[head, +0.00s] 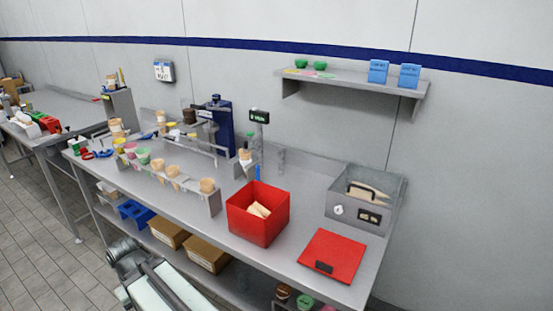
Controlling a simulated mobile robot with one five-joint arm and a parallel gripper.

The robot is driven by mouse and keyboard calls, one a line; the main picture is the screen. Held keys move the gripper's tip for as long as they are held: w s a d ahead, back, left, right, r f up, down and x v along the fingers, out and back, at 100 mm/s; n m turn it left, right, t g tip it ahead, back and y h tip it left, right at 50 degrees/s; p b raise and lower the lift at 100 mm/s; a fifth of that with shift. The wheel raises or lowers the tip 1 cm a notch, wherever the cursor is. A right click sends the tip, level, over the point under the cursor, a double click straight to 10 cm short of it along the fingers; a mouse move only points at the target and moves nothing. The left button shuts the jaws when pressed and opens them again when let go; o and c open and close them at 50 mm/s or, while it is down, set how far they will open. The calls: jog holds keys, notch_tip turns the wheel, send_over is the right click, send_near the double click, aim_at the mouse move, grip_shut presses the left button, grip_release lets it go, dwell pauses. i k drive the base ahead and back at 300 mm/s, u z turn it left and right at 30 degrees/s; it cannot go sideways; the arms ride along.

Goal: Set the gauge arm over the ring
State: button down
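A blue upright stand (222,122) with a dark head stands at the back of the workbench, left of a small display on a post (259,117). I cannot tell for certain which part is the gauge arm. A grey rack (213,205) along the bench's front holds several tan cones. The ring is too small to pick out. Another cone (245,156) stands upright near the display post. My gripper cannot be made out in this view.
A red open bin (257,228) with pale pieces inside stands right of the rack. A wall shelf (345,81) is above. Cardboard boxes (207,254) sit below.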

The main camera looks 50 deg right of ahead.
aim_at(247, 146)
jog(key=k, duration=0.85)
jog(key=u, duration=1.35)
jog(key=i, duration=1.15)
jog(key=z, duration=2.2)
jog(key=i, duration=1.05)
jog(key=u, duration=0.05)
